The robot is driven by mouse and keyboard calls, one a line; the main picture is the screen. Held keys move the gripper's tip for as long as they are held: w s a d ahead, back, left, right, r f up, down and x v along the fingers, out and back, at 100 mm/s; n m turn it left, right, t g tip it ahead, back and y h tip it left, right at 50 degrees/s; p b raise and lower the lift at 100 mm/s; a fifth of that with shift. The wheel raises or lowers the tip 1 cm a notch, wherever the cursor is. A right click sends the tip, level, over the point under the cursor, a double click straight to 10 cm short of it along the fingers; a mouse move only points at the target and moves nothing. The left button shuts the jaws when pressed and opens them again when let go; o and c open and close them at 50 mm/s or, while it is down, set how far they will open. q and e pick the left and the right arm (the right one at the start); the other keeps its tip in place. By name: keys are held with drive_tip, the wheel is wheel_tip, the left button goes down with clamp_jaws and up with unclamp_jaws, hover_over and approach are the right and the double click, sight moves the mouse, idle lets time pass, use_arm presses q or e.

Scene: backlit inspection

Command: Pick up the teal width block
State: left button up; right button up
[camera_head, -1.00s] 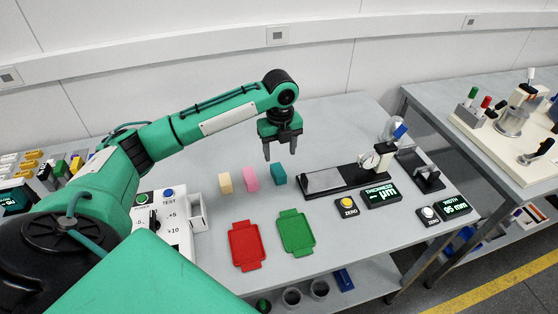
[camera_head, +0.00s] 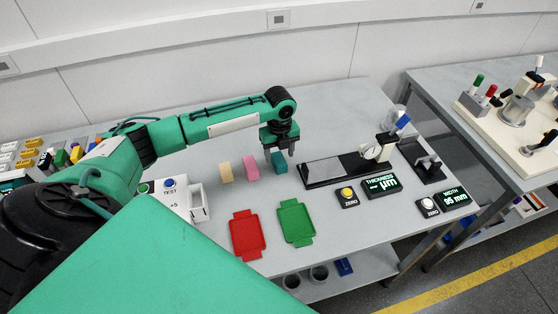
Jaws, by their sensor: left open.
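The teal width block (camera_head: 281,164) stands upright on the grey table, at the right end of a row with a pink block (camera_head: 251,168) and a cream block (camera_head: 226,172). My left gripper (camera_head: 281,156) points down at the teal block, with its fingers apart. One finger overlaps the block's left side in the picture and the other shows to its right. I cannot tell how far down the fingers reach around it. My right gripper is not in view.
A red tray (camera_head: 246,253) and a green tray (camera_head: 296,240) lie in front of the blocks. A thickness gauge (camera_head: 335,170) stands to the right, close to the gripper. Its display (camera_head: 382,186) and a yellow zero button (camera_head: 347,192) sit before it. A control box (camera_head: 172,197) stands left.

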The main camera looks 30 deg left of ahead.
sight(279, 159)
use_arm(q)
wheel_tip(279, 159, down, 3)
drive_tip(key=shift+a+f+p, duration=0.15)
drive_tip(key=shift+f+p, duration=0.05)
drive_tip(key=shift+p, duration=0.1)
drive_tip(key=c, duration=1.1)
drive_tip(key=shift+r, duration=0.15)
